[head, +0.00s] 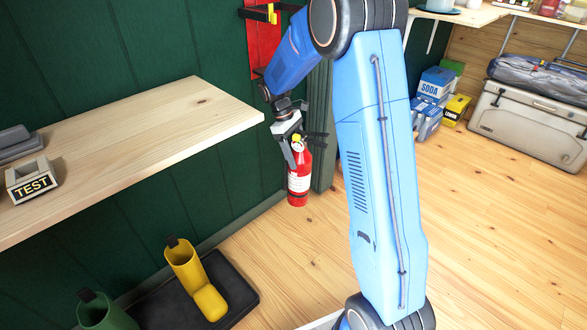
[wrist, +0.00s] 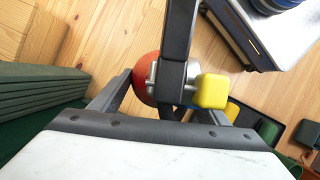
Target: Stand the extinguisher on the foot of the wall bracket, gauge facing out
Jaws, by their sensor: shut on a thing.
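The red extinguisher (head: 299,186) with a white label hangs upright from my gripper (head: 295,153), in front of the green wall and clear of the floor. In the wrist view the fingers stand on both sides of the red extinguisher top (wrist: 145,78), under its dark handle (wrist: 178,38). A yellow part (wrist: 211,92) shows beside the handle. I cannot make out the gauge or which way it faces. The wall bracket (head: 262,42) is a red board with a black clasp, above and left of the extinguisher. My arm hides part of it, and its foot is barely visible.
A wooden shelf (head: 150,125) juts out left of the extinguisher, with a TEST block (head: 32,182) on it. A cooler (head: 525,120) and boxes (head: 437,85) are at right. Floor between is clear.

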